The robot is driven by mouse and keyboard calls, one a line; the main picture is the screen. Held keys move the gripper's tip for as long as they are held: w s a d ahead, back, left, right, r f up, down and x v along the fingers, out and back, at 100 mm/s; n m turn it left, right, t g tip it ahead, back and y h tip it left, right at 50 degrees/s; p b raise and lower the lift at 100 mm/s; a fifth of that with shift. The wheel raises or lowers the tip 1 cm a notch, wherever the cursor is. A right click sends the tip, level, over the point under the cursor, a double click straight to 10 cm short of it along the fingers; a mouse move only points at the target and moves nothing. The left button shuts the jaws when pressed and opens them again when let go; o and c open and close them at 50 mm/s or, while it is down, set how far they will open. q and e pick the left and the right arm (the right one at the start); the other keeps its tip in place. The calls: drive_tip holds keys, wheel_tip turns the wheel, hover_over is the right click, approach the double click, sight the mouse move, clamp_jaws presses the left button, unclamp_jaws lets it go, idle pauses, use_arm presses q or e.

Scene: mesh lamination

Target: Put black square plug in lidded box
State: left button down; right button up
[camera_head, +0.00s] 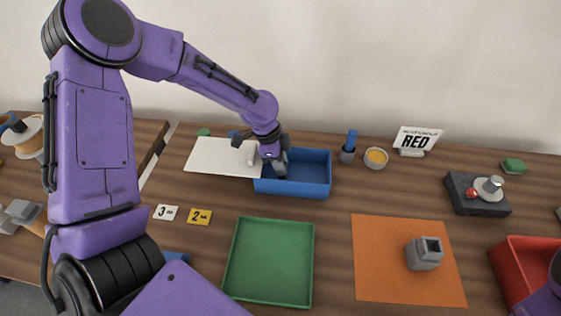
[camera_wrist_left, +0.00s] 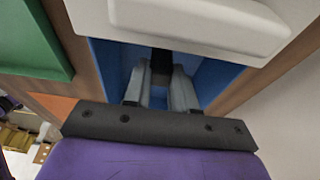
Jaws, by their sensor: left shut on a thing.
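The blue box (camera_head: 312,189) stands open at the back middle of the table. Its white lid (camera_head: 212,157) with a raised handle lies off to the left of the opening; it also shows at the top of the left wrist view (camera_wrist_left: 190,15). My left gripper (camera_head: 279,166) reaches down into the left part of the box. In the left wrist view its fingers (camera_wrist_left: 161,85) are closed on a small black piece, the black square plug (camera_wrist_left: 161,66), with blue box walls around it. In the head view the plug is hidden. My right gripper is out of view.
A green tray (camera_head: 233,270) lies in front of the box. An orange mat (camera_head: 378,275) holds a grey block with a square hole (camera_head: 425,253).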

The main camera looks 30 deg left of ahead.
use_arm(q)
drive_tip(key=shift+w+f, duration=0.3)
drive_tip(key=shift+w, duration=0.05)
drive_tip(key=c, duration=0.9)
unclamp_jaws()
drive_tip(key=shift+s+r, duration=0.1)
drive_tip(key=shift+s, duration=0.1)
drive_tip(key=shift+w+r, duration=0.1)
drive_tip(key=v, duration=1.2)
